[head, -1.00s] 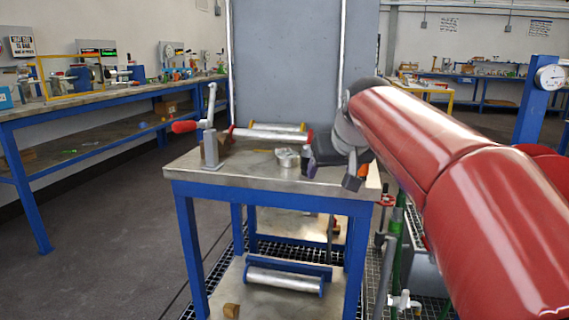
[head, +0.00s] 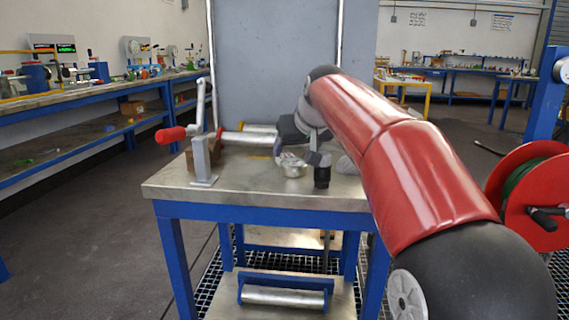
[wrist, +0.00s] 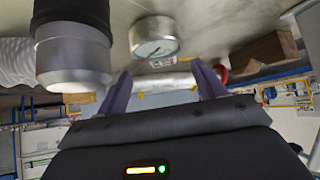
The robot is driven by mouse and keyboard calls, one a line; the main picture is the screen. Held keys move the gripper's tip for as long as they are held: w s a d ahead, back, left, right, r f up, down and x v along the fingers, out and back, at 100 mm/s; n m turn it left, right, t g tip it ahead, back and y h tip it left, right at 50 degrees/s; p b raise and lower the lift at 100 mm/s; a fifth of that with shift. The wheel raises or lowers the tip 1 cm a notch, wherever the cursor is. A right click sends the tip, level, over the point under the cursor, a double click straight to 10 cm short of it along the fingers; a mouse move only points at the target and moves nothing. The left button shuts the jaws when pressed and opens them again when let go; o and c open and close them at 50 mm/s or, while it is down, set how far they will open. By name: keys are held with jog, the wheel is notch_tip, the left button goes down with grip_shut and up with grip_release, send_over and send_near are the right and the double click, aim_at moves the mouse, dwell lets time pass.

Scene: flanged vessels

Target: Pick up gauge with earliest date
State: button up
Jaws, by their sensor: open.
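A small silver round gauge (head: 293,167) with a white dial lies on the metal-topped bench. It also shows in the wrist view (wrist: 155,37), face visible, beyond and between my fingertips; any date on it is too small to read. My gripper (head: 301,154) is close above and beside this gauge, with its fingers apart and empty. In the wrist view my gripper (wrist: 162,84) has two purple fingers, and the gauge is not between them. Another white-faced gauge (head: 563,70) is on the blue post at the right edge; its date is unreadable.
A black cylinder with a silver end (wrist: 74,45) stands close beside my gripper; a white ribbed piece (wrist: 14,63) is beyond it. A red-handled crank (head: 203,145) and a metal roller (head: 247,139) are on the bench's left.

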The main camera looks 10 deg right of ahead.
aim_at(290, 158)
jog(key=x, duration=0.6)
jog(key=shift+w+a, duration=0.1)
jog(key=shift+w, duration=0.1)
jog(key=shift+c, duration=0.3)
jog(key=c, duration=1.2)
